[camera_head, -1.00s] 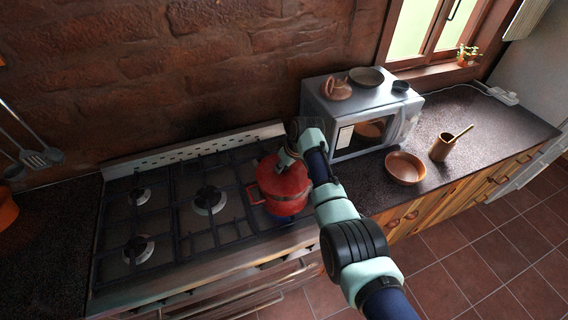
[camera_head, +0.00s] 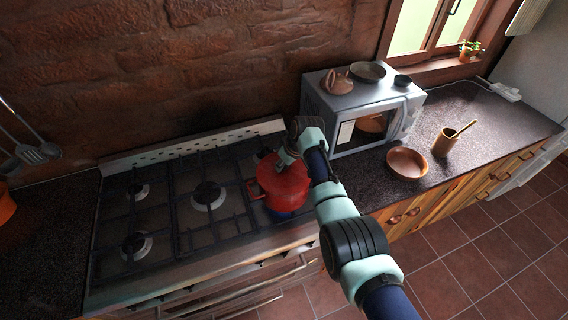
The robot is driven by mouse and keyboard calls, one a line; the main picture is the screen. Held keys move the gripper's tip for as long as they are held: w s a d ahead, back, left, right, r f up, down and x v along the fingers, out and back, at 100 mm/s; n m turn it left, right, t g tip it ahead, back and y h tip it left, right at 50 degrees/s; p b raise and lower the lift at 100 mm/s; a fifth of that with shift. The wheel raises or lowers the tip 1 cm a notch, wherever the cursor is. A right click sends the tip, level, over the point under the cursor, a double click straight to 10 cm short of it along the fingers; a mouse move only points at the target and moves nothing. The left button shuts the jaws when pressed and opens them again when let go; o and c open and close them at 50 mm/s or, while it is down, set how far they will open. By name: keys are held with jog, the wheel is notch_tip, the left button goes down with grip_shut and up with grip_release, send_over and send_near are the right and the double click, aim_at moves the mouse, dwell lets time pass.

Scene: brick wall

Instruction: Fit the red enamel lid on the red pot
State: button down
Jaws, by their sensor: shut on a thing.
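The red pot (camera_head: 281,200) stands on the right side of the stove, with one handle showing on its left. The red enamel lid (camera_head: 284,176) is at the top of the pot, over its opening. My gripper (camera_head: 285,158) is at the top of the lid, shut on it. The fingertips are small and partly hidden by my wrist. My arm covers the pot's right side. I cannot tell whether the lid's rim sits flush all round.
The stove's other burners (camera_head: 208,195) are bare. A microwave (camera_head: 345,110) stands behind my arm to the right, with a teapot (camera_head: 337,83) and a dark bowl (camera_head: 367,72) on top. A wooden bowl (camera_head: 407,163) and a mortar (camera_head: 444,143) are on the right counter.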

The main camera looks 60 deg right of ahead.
jog(key=shift+f+b, duration=0.4)
jog(key=shift+f, duration=0.05)
dwell(0.4)
jog(key=c, duration=0.7)
grip_release()
jog(key=shift+f, duration=0.1)
jog(key=v, duration=1.2)
jog(key=shift+w, duration=0.1)
